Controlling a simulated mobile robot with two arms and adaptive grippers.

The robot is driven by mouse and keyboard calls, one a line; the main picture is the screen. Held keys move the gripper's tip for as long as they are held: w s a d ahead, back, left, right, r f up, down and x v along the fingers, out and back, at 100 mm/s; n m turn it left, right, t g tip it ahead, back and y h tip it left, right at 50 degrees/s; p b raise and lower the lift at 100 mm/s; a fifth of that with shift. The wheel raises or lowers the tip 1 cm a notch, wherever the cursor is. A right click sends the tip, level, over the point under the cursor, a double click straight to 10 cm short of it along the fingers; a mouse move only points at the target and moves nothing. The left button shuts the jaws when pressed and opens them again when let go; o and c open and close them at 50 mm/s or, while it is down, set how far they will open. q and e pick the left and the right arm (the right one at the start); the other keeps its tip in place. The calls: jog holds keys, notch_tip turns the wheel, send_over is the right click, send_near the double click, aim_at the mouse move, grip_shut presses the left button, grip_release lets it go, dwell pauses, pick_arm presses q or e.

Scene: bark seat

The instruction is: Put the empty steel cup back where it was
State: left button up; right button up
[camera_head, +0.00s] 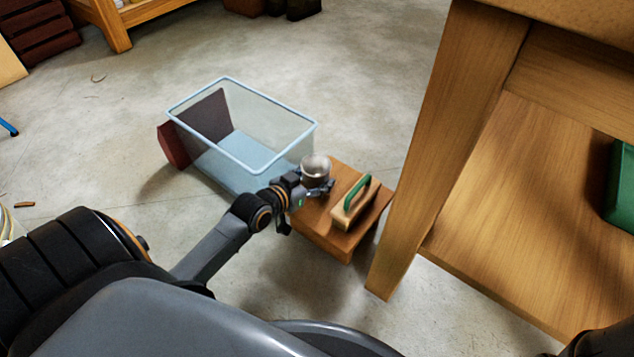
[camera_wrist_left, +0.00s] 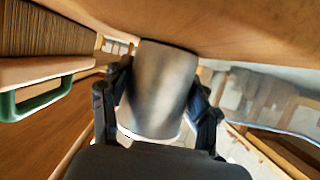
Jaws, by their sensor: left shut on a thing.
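The steel cup (camera_head: 315,168) is upright at the left back part of a low wooden stool (camera_head: 325,236). My left gripper (camera_head: 318,188) is shut on the cup's side. In the left wrist view, which looks upside down, the cup (camera_wrist_left: 160,88) stands between my two fingers (camera_wrist_left: 160,105). Its base meets the wooden top (camera_wrist_left: 240,28) in that view; I cannot tell whether it rests on it or is just above. The inside of the cup is too small to make out. My right gripper is not in view.
A brush with a green handle (camera_head: 356,195) sits on the stool, right of the cup. A clear bin (camera_head: 240,165) with a pale blue rim stands behind and left, beside a dark red panel (camera_head: 172,146). A wooden bench leg (camera_head: 440,150) rises close on the right.

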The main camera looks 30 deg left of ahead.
pick_arm(q)
jog(key=shift+r, duration=0.15)
jog(key=o, duration=1.4)
jog(key=shift+f, duration=0.2)
